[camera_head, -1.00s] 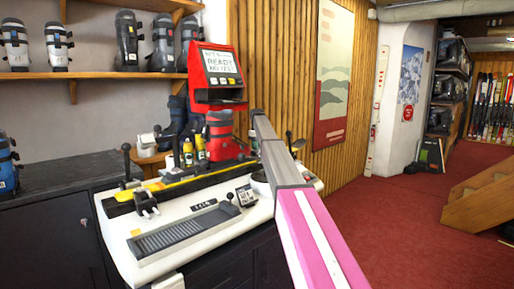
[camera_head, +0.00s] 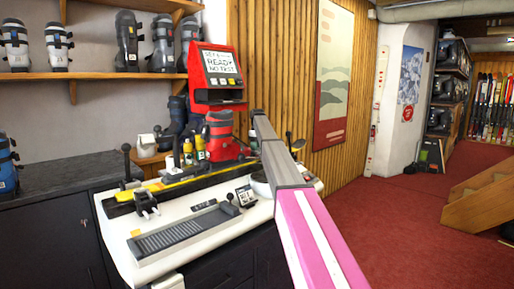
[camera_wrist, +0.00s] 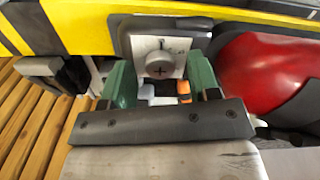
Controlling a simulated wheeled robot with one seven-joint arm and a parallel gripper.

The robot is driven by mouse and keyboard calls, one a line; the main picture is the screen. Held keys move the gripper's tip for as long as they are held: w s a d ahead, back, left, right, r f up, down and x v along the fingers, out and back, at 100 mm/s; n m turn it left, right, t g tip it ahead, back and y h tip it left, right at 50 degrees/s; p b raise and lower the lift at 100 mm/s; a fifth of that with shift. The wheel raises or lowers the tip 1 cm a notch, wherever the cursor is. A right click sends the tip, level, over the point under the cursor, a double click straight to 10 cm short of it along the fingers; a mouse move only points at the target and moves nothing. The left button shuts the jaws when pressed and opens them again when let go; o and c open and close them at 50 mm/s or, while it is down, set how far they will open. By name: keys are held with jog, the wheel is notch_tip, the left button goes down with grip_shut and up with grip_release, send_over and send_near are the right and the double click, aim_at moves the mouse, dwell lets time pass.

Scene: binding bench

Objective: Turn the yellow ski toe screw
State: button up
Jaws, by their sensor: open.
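The yellow ski (camera_head: 190,184) lies along the white bench in the head view, and its yellow and black side (camera_wrist: 85,25) crosses the top of the wrist view. The toe screw (camera_wrist: 159,66), a round grey head with a cross slot, sits on a pale plate with a mark above it. My gripper (camera_wrist: 160,82) is open, with one green finger on each side of the screw in the picture. I cannot tell whether the fingers touch it. My gripper is not visible in the head view, where my arm rises past the bench.
A red boot (camera_head: 220,138) stands behind the ski, and a red rounded surface (camera_wrist: 268,75) is close right of my gripper.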

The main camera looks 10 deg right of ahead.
notch_tip(320, 180, up, 11)
dwell(0.5)
jog(key=shift+f, duration=0.15)
